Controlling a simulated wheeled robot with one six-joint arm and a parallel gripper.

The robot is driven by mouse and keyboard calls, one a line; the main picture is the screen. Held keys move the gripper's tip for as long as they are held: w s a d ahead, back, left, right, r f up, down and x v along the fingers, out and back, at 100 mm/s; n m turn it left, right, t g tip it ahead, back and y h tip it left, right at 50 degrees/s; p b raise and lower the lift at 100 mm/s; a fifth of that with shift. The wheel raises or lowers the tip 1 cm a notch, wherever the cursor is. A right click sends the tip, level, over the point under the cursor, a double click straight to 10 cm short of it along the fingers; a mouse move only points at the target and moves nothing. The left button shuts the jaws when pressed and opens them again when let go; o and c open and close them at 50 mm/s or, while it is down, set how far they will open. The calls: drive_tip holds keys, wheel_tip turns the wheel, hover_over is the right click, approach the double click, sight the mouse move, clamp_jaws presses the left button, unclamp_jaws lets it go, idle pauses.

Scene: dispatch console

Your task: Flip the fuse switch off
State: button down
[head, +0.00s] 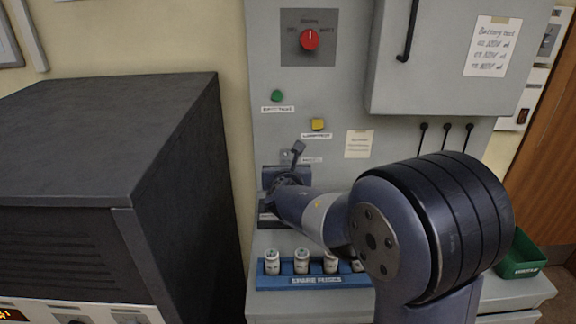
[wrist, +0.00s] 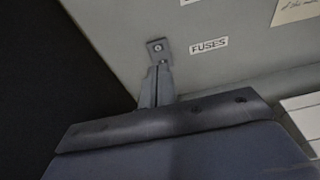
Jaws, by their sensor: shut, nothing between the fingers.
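The fuse switch's small grey plate (wrist: 156,46) shows in the wrist view, just left of a white FUSES label (wrist: 208,46). In the head view the plate (head: 286,157) is on the grey panel, low on its left side. A dark lever-like piece rises beside it there; I cannot tell whether it is the switch handle or part of my gripper. My gripper (wrist: 159,72) is shut and empty, its fingertips close below the plate in the wrist view. I cannot tell whether they touch the switch. The handle's position is unclear.
A blue spare-fuse rack (head: 316,281) with several white fuses sits on the ledge below. A red knob (head: 310,39), green button (head: 277,95) and yellow button (head: 318,124) are above. A dark cabinet (head: 175,150) stands close on the left. A green bin (head: 521,257) is at right.

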drive_tip(key=r+v, duration=0.2)
drive_tip(key=v, duration=0.7)
drive_tip(key=shift+w, duration=0.2)
drive_tip(key=shift+w+f, duration=0.1)
